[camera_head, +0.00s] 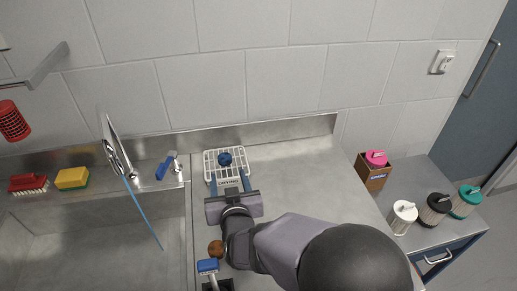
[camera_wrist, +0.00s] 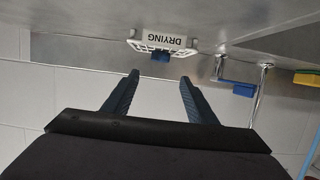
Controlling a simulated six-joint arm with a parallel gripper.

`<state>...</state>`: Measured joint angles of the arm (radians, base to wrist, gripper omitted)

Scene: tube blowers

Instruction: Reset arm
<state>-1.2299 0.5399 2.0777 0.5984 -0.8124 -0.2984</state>
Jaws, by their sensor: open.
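My gripper (camera_head: 230,184) is open and empty, with its two blue fingers apart. It also shows in the wrist view (camera_wrist: 157,82). In the head view its fingertips reach toward the front edge of a white drying rack (camera_head: 211,161) on the steel counter. In the wrist view the rack (camera_wrist: 163,43), with its "DRYING" label, lies beyond the fingers and nothing is between them. A dark blue part (camera_head: 225,158) sits on the rack.
At left are a sink with a steel faucet (camera_head: 115,150), a yellow sponge (camera_head: 72,178) and a red brush (camera_head: 28,183). A brown round thing (camera_head: 215,247) and a blue-topped thing (camera_head: 208,266) are left of my arm. Several bottles and a box (camera_head: 373,178) stand at right.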

